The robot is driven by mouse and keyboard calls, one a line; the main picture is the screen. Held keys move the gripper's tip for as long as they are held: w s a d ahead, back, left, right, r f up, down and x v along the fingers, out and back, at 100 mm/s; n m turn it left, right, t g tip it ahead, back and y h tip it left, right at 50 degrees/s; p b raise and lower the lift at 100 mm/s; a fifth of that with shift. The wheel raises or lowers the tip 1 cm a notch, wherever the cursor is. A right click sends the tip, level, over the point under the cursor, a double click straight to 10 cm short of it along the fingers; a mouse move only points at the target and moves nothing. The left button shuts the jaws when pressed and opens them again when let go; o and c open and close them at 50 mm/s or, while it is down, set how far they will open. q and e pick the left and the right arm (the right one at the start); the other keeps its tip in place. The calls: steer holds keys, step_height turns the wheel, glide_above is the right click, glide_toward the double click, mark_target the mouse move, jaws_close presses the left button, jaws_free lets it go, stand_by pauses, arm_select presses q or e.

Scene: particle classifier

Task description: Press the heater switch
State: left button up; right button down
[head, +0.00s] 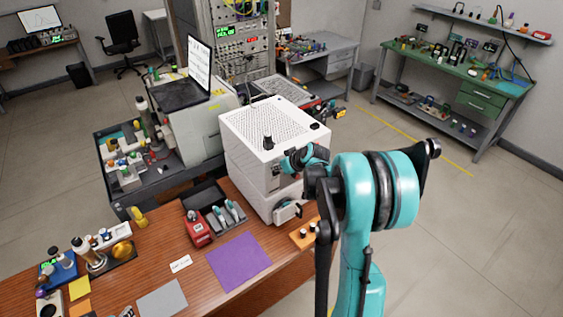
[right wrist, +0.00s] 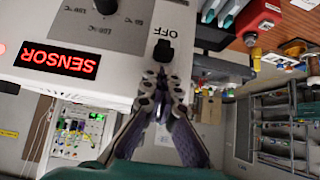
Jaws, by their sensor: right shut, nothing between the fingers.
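A white box-shaped instrument (head: 262,118) stands at the back of the wooden table in the head view. In the right wrist view its panel (right wrist: 118,68) appears turned over, with a red lit "SENSOR" display (right wrist: 60,60) and a small black switch (right wrist: 163,50) beside the word "OFF". I cannot read a heater label on it. My right gripper (right wrist: 166,75) is shut and empty, its fingertips close below the black switch in that view. I cannot tell whether they touch it. In the head view my right arm hides most of that gripper. My left gripper is not in view.
A black tray with teal-handled tools (head: 222,214), a red device (head: 198,230) and a purple mat (head: 238,262) lie in front of the instrument. A laptop (head: 186,82) stands behind left. Part of the table beside the mat is clear.

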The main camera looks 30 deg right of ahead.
mark_target(277, 173)
steer(key=shift+f, duration=0.5)
arm_select(q)
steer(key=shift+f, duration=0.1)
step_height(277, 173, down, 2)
steer(key=b, duration=0.2)
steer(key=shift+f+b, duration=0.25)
steer(key=shift+b, duration=0.05)
arm_select(e)
step_height(277, 173, down, 3)
steer(key=shift+s+r, duration=0.1)
steer(key=shift+a+r, duration=0.1)
steer(key=shift+r, duration=0.2)
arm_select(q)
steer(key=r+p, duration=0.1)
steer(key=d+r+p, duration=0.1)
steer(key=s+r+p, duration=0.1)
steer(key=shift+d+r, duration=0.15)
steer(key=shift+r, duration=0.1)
arm_select(e)
steer(key=w+r+v, duration=0.1)
steer(key=r+v, duration=0.1)
steer(key=v, duration=1)
steer(key=shift+w, duration=0.3)
